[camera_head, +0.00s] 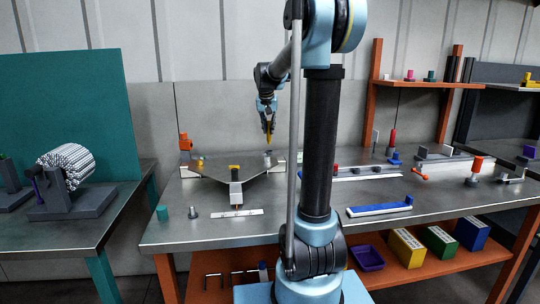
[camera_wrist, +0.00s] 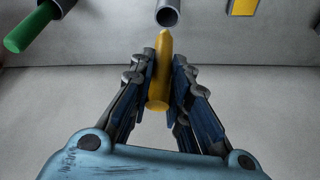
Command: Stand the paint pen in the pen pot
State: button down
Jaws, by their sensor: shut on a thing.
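The paint pen appears to be the yellow pointed stick (camera_wrist: 162,62) in the wrist view. My gripper (camera_wrist: 160,85) is shut on it, with one finger on each side and the pen's tip reaching beyond the fingertips. In the head view my gripper (camera_head: 267,108) holds the yellow pen (camera_head: 269,131) roughly upright, tip down, above the back of the bench. A hollow grey tube (camera_wrist: 168,16), perhaps the pen pot, shows just beyond the tip in the wrist view. The pen looks apart from it. A small grey piece (camera_head: 268,155) is below the pen in the head view.
A green cylinder (camera_wrist: 28,28) and a yellow block (camera_wrist: 244,7) flank the tube in the wrist view. An orange shelf rack (camera_head: 428,84) stands at the back right.

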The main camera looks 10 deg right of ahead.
aim_at(269, 140)
jog(key=shift+f, duration=4.05)
jog(key=c, duration=1.5)
grip_release()
jog(key=shift+f, duration=0.1)
jog(key=v, duration=1.2)
jog(key=shift+s, duration=0.1)
